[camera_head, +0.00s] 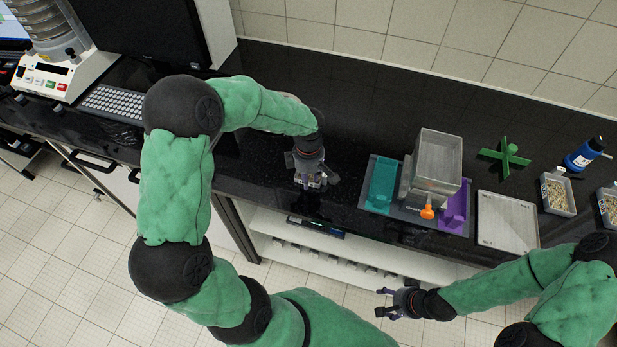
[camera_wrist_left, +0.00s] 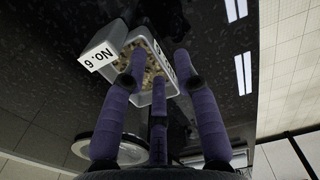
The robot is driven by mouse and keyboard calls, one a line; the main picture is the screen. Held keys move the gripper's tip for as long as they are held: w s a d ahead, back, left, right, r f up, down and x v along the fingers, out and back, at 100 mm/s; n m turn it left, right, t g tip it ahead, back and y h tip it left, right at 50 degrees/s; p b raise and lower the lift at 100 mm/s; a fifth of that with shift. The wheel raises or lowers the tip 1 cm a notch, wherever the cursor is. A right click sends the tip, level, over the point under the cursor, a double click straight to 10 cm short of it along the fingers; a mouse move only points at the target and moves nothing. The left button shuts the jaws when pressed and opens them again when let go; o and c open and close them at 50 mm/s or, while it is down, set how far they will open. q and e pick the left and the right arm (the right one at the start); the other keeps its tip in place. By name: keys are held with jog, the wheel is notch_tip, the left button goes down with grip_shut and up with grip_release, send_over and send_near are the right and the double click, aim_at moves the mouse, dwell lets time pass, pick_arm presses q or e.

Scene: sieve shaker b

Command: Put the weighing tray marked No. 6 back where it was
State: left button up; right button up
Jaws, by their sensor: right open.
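The weighing tray marked No. 6 (camera_wrist_left: 128,58) is a small pale tray with grainy contents and a white label on its side. It shows in the left wrist view, between and behind the purple fingers of my left gripper (camera_wrist_left: 158,68). The fingers overlap its walls and look closed on it. In the head view my left gripper (camera_head: 311,180) is near the counter's front edge and mostly hides the tray. My right gripper (camera_head: 392,302) is open and empty in front of the counter, above the floor. Two similar trays with grains (camera_head: 557,194) (camera_head: 607,208) stand at the right.
A grey board with a teal piece (camera_head: 381,185), a clear box (camera_head: 436,163), an orange knob (camera_head: 427,211) and a purple piece (camera_head: 455,207) lies right of my left gripper. A pale plate (camera_head: 508,222), green cross (camera_head: 505,156) and blue bottle (camera_head: 584,154) are further right. Counter behind is clear.

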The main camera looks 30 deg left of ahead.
pick_arm(q)
notch_tip(320, 180, up, 11)
jog(key=p, duration=0.1)
jog(key=shift+r+p, duration=0.15)
jog(key=shift+p, duration=0.25)
pick_arm(e)
notch_tip(320, 180, up, 2)
